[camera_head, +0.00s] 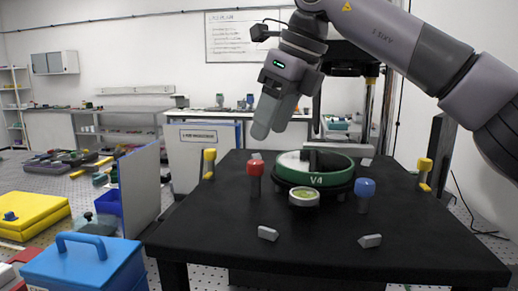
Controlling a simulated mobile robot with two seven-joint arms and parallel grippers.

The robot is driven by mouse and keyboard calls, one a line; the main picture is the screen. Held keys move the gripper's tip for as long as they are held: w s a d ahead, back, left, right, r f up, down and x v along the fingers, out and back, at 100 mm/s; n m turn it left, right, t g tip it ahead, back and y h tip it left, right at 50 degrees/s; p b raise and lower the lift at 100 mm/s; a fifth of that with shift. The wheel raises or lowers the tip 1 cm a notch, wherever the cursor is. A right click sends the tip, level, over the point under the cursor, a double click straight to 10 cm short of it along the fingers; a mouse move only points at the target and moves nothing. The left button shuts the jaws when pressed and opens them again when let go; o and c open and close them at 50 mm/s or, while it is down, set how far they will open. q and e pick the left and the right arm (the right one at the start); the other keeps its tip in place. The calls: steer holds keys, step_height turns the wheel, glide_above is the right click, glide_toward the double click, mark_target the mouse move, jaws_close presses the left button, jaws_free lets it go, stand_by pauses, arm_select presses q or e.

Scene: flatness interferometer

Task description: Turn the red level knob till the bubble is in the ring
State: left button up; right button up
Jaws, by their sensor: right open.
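The red level knob (255,169) stands upright on the black table, left of the green-rimmed round stage (315,178). The round bubble level (304,197) with a yellow-green face sits at the front of the stage. Its bubble and ring are too small to make out. My right gripper (267,121) is above and slightly beyond the red knob, pointing down, and is apart from it. It is open and holds nothing that I can see. My left gripper is not in view.
A blue knob (364,188) stands right of the level, and yellow knobs (209,157) (424,166) stand at both sides. Small grey blocks (268,233) (370,241) lie on the front of the black table (320,262). A blue box (85,265) is at lower left.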

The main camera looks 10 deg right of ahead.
mark_target(256, 162)
steer(key=shift+x, duration=3.5)
steer(key=shift+s, duration=0.1)
steer(key=c, duration=1)
